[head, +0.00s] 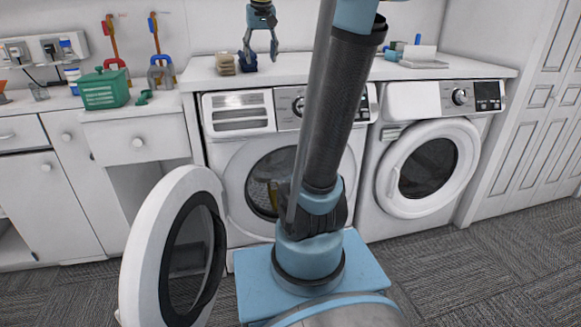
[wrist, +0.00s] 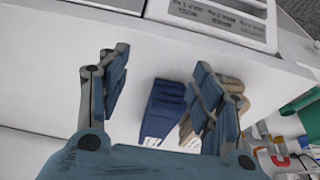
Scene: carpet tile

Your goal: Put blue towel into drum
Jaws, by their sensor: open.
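The blue towel (head: 249,63) lies folded on the white countertop above the open washer. In the wrist view the blue towel (wrist: 163,110) shows between my spread fingers, nearer the right one. My gripper (head: 260,58) is open and empty, pointing down over the countertop by the towel; it also shows in the wrist view (wrist: 160,68). I cannot tell its exact height above the towel. The drum (head: 262,183) is the dark round opening of the left washer, partly hidden behind my arm. The washer's door (head: 144,240) stands wide open to the left.
A beige towel (head: 225,65) lies just left of the blue one, partly behind my right finger in the wrist view (wrist: 234,88). A green basket (head: 104,90) stands on the left counter. The right washer's door (head: 427,167) is shut. Carpet at the right is clear.

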